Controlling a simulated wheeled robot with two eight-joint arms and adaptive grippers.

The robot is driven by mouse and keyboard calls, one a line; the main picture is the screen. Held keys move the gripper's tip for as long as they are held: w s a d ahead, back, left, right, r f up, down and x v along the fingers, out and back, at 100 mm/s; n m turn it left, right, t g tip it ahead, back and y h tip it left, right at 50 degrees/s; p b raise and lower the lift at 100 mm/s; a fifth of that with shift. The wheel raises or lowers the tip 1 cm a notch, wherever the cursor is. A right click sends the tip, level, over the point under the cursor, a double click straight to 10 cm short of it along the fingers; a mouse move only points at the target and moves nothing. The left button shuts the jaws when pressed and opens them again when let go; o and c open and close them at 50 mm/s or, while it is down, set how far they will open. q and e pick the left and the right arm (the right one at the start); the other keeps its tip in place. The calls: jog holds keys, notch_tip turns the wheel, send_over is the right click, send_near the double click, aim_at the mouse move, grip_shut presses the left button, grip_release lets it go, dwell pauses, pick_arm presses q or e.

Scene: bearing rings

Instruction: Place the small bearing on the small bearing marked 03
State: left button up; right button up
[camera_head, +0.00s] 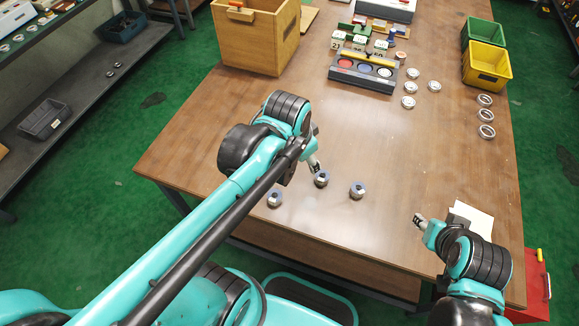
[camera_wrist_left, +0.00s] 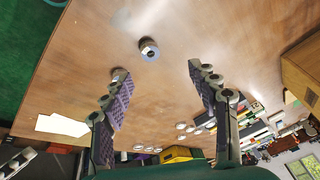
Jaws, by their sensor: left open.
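Three small round metal pieces with dark centres stand on the table near its front edge: a left one (camera_head: 275,199), a middle one (camera_head: 322,179) and a right one (camera_head: 357,190). No 03 marking is readable on them. My left gripper (camera_head: 314,163) is just behind the middle piece. In the left wrist view this gripper (camera_wrist_left: 161,80) is open and empty. One metal piece (camera_wrist_left: 149,50) shows beyond the gap between its fingers; another (camera_wrist_left: 120,74) is partly hidden behind the left finger. My right gripper (camera_head: 420,219) is above the table at the right; its jaw opening is unclear.
Several small silver rings (camera_head: 409,87) and three larger rings (camera_head: 486,115) lie at the right. A tray with coloured discs (camera_head: 362,85), a wooden box (camera_head: 252,45) and a yellow bin (camera_head: 486,67) stand farther back. The table's middle is clear.

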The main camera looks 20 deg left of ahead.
pick_arm(q)
jog(key=shift+s+a+f+n+t, duration=0.1)
jog(key=shift+s+a+n+t, duration=0.35)
jog(key=shift+s+n, duration=0.45)
jog(key=shift+s+a+f+n+t, duration=0.15)
jog(key=shift+s+a+n+t, duration=0.15)
jog(key=shift+s+n+t, duration=0.5)
jog(key=shift+s+a+f+n+t, duration=0.1)
jog(key=shift+s+a+n+t, duration=0.25)
jog(key=shift+s+n, duration=0.7)
jog(key=shift+w, duration=0.15)
